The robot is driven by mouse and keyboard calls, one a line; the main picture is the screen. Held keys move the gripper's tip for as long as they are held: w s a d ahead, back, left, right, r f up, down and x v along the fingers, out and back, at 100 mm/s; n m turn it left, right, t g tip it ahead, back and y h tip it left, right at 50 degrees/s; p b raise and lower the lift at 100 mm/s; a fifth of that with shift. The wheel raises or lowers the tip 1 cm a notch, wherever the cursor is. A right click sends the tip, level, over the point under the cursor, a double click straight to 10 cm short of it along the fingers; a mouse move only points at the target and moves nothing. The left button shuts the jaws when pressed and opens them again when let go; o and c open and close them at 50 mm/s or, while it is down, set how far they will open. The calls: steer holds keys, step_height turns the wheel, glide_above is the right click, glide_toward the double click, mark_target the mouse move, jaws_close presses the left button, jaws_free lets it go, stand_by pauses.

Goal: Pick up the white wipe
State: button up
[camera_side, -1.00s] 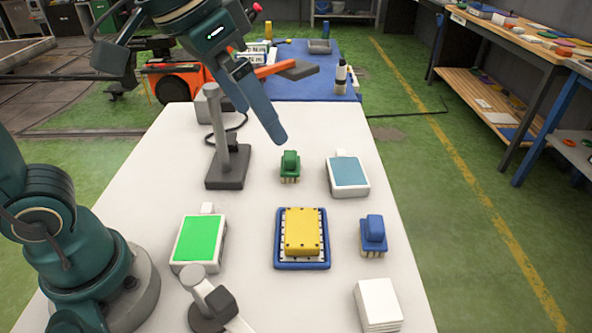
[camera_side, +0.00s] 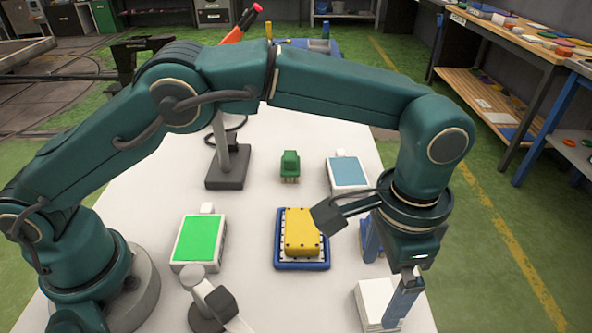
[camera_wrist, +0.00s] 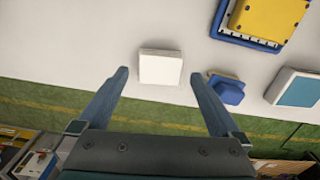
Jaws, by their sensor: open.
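The white wipe (camera_side: 372,303) lies as the top of a neat white stack at the front right of the table in the side view, partly hidden by my gripper. In the wrist view the white stack (camera_wrist: 161,67) shows as a white square ahead of my fingertips. My gripper (camera_wrist: 160,74) is open and empty, with one finger on each side of the stack as seen in the wrist view. In the side view my gripper (camera_side: 402,297) points down at the stack's right side. I cannot tell its exact height above the stack.
A blue-handled brush (camera_wrist: 227,88) stands close to the stack. A yellow block in a blue tray (camera_side: 287,264) lies left of it. A green brush (camera_side: 290,166), a blue-topped pad (camera_side: 348,174) and a green-topped pad (camera_side: 199,241) are farther off. The table's right edge is near.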

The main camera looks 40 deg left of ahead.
mark_target(373, 301)
steer(key=shift+f, duration=2.35)
steer(key=c, duration=1.1)
steer(key=shift+r, duration=0.9)
step_height(373, 301, up, 2)
steer(key=shift+r, duration=0.1)
steer(key=w+a+r, duration=0.1)
steer(key=a+r, duration=0.1)
steer(key=a, duration=0.1)
steer(key=w+a+r, duration=0.1)
steer(key=a+r, duration=0.1)
steer(key=a, duration=0.2)
steer(key=w+a+r, duration=0.1)
steer(key=a+r, duration=0.2)
steer(key=a, duration=0.1)
steer(key=shift+a, duration=0.15)
